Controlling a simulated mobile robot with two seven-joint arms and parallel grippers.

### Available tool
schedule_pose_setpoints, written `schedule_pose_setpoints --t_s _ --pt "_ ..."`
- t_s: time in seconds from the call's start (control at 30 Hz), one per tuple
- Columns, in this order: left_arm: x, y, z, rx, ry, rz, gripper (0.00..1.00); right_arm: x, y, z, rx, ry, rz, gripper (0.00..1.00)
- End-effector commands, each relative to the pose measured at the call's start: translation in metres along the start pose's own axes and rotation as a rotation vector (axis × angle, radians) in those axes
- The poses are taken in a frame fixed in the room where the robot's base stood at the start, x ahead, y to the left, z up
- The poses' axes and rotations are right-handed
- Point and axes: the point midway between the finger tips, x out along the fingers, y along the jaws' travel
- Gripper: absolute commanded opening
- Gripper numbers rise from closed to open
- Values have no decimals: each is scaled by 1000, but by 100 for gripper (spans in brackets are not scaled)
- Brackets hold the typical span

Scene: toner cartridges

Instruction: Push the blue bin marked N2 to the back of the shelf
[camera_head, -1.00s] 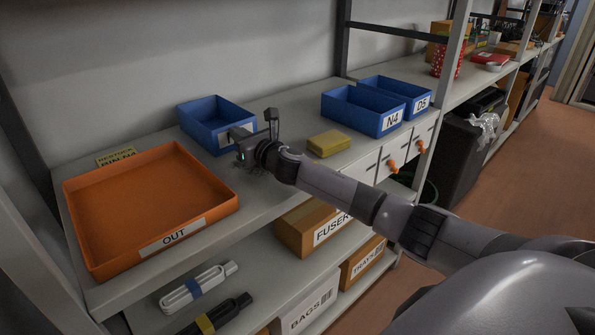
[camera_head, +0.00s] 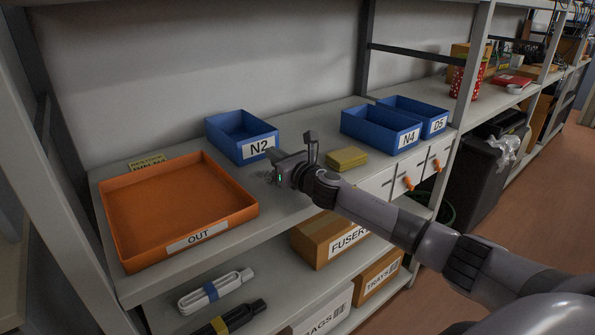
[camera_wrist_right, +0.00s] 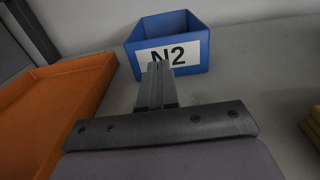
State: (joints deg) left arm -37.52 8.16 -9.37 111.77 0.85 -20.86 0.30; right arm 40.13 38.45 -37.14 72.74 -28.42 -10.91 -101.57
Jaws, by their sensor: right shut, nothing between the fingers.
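The blue bin marked N2 (camera_head: 258,149) stands upright on the shelf top (camera_head: 300,205), right of and behind the orange tray, with its label facing me. Its back and any gap to the wall are hidden. My right gripper (camera_head: 276,155) is shut and empty in front of the bin, low over the shelf, fingers pointing at its labelled face. In the right wrist view, the shut fingertips (camera_wrist_right: 158,68) overlap the lower part of the bin's label (camera_wrist_right: 185,55). I cannot tell whether they touch it. My left gripper is not in view.
An orange tray marked OUT (camera_head: 180,205) fills the left of the shelf. A yellow block (camera_head: 347,158) lies right of my gripper. Blue bins N4 (camera_head: 380,128) and D5 (camera_head: 432,122) stand farther right. A grey wall (camera_head: 200,60) is behind, and a post (camera_head: 468,90) rises on the right.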

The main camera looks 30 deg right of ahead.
Motion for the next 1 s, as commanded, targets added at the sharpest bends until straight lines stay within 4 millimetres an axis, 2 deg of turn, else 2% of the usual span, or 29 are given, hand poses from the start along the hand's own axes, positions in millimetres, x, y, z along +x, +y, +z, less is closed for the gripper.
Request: schedule_pose_setpoints --t_s 0.5,0.7,1.0 --pt "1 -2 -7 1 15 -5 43 -68 0 -2 -2 3 -1 0" --pt "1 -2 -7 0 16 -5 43 -81 0 0 0 0 -1 0" --pt "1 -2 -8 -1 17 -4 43 -83 0 0 0 1 -1 0"
